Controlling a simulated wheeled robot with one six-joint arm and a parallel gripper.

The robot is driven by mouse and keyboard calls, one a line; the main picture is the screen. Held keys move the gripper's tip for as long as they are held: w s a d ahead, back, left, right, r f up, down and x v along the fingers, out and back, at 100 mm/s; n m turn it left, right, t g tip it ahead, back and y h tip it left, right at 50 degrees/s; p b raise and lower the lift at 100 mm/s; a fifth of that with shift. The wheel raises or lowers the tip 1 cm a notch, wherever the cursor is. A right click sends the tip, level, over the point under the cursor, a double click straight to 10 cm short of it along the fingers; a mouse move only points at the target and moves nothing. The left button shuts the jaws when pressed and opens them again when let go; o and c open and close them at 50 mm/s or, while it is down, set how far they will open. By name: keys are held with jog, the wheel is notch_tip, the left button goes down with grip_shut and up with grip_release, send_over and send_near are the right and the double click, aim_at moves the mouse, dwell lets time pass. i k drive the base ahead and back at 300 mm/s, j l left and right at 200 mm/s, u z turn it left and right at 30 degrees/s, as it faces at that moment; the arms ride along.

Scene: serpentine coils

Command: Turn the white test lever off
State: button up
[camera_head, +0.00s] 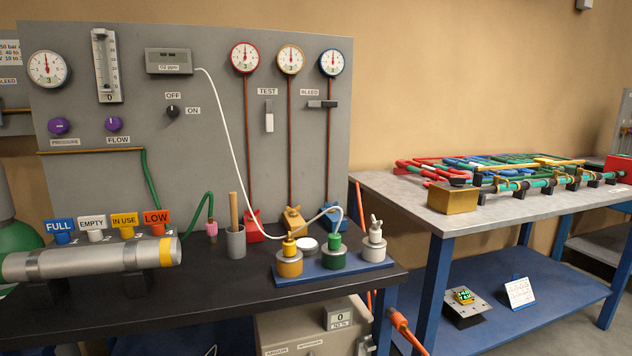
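The white test lever (269,122) is on the grey upright panel (215,60), below the TEST label (268,91). It points straight down from a grey mount (268,104). To its right, the dark bleed lever (322,104) lies horizontal below the BLEED label (310,92). My gripper is not in view. Nothing touches or covers the test lever.
A dark bench (200,284) stands before the panel, with a metal cylinder (85,262) and a blue tray (335,270) of fittings. A thin white hose (229,140) crosses the panel left of the lever. A second table (390,192) stands right.

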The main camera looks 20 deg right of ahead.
aim_at(270, 116)
jog(key=i+l, duration=0.75)
jog(key=i, duration=0.15)
